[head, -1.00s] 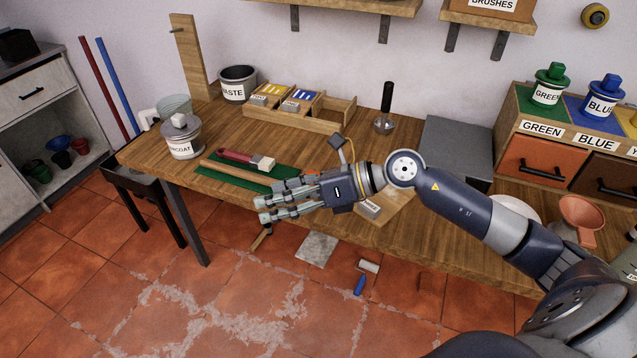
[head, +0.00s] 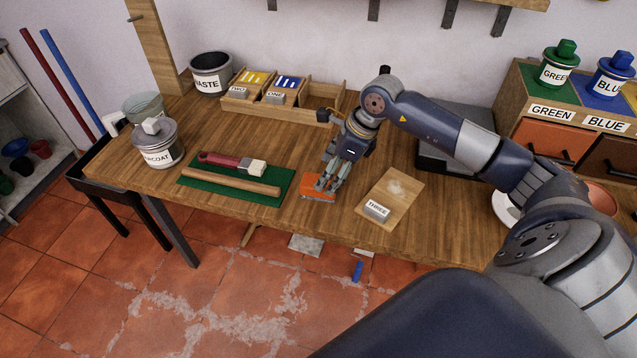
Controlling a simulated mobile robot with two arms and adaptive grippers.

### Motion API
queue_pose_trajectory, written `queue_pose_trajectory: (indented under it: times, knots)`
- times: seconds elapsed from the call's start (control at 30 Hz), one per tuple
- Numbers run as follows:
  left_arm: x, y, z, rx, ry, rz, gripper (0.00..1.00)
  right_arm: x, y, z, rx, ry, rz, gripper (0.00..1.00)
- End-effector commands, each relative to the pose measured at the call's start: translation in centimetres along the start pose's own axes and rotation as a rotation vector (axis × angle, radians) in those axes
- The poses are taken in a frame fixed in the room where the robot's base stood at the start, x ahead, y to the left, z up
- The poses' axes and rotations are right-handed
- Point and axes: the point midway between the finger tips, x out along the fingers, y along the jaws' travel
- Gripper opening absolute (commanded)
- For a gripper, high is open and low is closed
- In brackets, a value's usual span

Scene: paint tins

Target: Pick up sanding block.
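An orange block (head: 316,194), which looks like the sanding block, lies on the wooden workbench (head: 250,215) near its front edge, just right of the green mat. My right gripper (head: 327,183) points down over it, with its fingertips at or just above the block's top. The fingers hide part of the block. I cannot tell whether they touch or grip it. My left gripper is not in view.
The green mat (head: 195,189) holds a red-handled brush (head: 228,161) and a wooden stick (head: 230,182). A board (head: 396,190) with a block labelled THREE (head: 377,209) lies to the right. A wooden divided tray (head: 300,111) stands behind.

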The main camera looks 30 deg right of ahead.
Motion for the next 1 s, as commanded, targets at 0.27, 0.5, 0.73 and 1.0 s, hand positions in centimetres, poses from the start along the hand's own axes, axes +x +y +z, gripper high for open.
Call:
queue_pose_trajectory:
  times: [0.27, 0.5, 0.73, 1.0]
  knots:
    - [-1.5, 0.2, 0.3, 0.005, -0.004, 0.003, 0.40, 2.5, 0.0, 0.3, 0.003, -0.002, 0.006, 0.69]
    - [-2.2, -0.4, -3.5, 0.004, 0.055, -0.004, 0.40, 5.6, -0.1, 0.2, 0.001, -0.001, 0.003, 0.69]
    - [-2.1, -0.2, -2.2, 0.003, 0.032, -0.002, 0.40, 5.9, -0.1, 0.2, -0.001, -0.001, 0.001, 0.69]
    - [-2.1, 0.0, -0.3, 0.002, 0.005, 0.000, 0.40, 5.8, -0.1, 0.2, 0.000, -0.001, 0.001, 0.18]
